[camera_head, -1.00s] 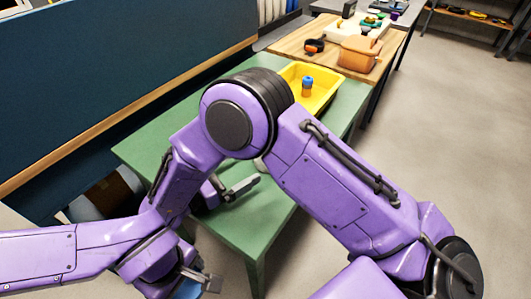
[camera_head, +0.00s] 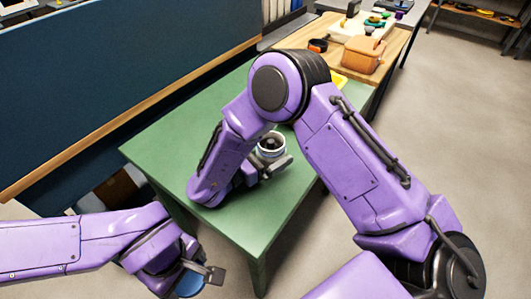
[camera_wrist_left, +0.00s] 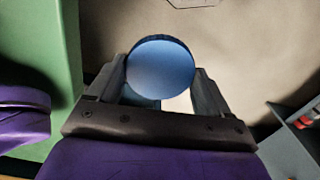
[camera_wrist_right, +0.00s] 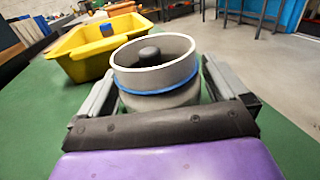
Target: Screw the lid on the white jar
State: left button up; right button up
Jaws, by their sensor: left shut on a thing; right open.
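The white jar (camera_head: 271,142) stands upright and open-topped on the green table, partly hidden by my right arm. In the right wrist view the jar (camera_wrist_right: 178,72) has a blue band below its rim and a dark rounded thing inside. My right gripper (camera_head: 277,165) is open, with one finger on each side of the jar; I cannot tell whether they touch it. My left gripper (camera_head: 208,277) is shut on a round blue lid (camera_wrist_left: 160,66), low and left of the table's near end. The lid (camera_head: 190,284) is away from the jar.
The green table (camera_head: 170,145) has free room left of and in front of the jar. A yellow bin (camera_wrist_right: 75,62) with a blue-topped item (camera_wrist_right: 108,28) stands behind the jar. A wooden-topped table (camera_head: 333,40) holds a brown container (camera_head: 363,55). A dark blue panel (camera_head: 100,85) borders the left.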

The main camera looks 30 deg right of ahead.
dwell(0.3)
jog(key=c, duration=0.9)
jog(key=shift+c, duration=0.2)
notch_tip(320, 180, up, 10)
jog(key=shift+r+b, duration=0.1)
jog(key=shift+b, duration=0.2)
jog(key=shift+w, duration=0.1)
jog(key=shift+o, duration=1.2)
jog(key=c, duration=0.6)
